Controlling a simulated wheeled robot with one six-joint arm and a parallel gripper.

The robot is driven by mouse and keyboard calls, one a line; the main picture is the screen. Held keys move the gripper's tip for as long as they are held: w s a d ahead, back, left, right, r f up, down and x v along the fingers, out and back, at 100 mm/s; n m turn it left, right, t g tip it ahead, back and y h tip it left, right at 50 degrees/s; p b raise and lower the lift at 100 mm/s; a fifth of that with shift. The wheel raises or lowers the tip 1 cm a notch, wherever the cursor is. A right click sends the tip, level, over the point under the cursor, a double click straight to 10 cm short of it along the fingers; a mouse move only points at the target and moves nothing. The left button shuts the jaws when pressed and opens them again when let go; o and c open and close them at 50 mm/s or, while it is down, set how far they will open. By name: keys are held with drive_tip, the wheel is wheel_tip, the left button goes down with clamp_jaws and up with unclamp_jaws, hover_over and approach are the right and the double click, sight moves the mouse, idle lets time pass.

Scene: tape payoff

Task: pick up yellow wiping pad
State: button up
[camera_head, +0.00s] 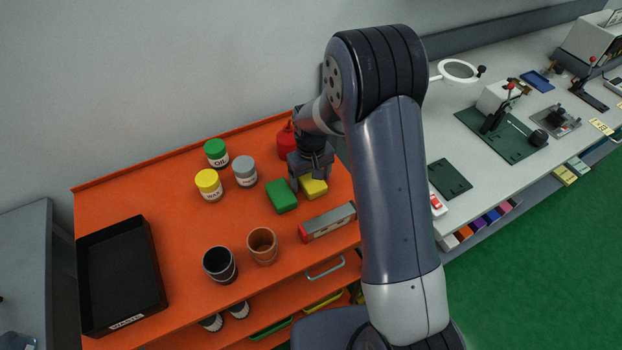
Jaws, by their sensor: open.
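The yellow wiping pad (314,188) lies on the orange bench top, to the right of a green pad (282,196). My gripper (311,180) is directly above and around the yellow pad as seen from the head, pointing down. It hides the back part of the pad. The gripper is open. I cannot tell from this view how far the fingers reach down beside the pad.
A red container (286,142) stands behind the gripper. A grey-and-red box (327,222) lies in front. Green-lidded (216,152), yellow (208,184) and grey (244,170) jars stand left.

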drive_tip(key=shift+f, duration=0.25)
drive_tip(key=shift+c, duration=0.5)
drive_tip(key=c, duration=1)
wheel_tip(320, 180, up, 10)
drive_tip(key=shift+r+b, duration=0.1)
drive_tip(key=shift+b, duration=0.9)
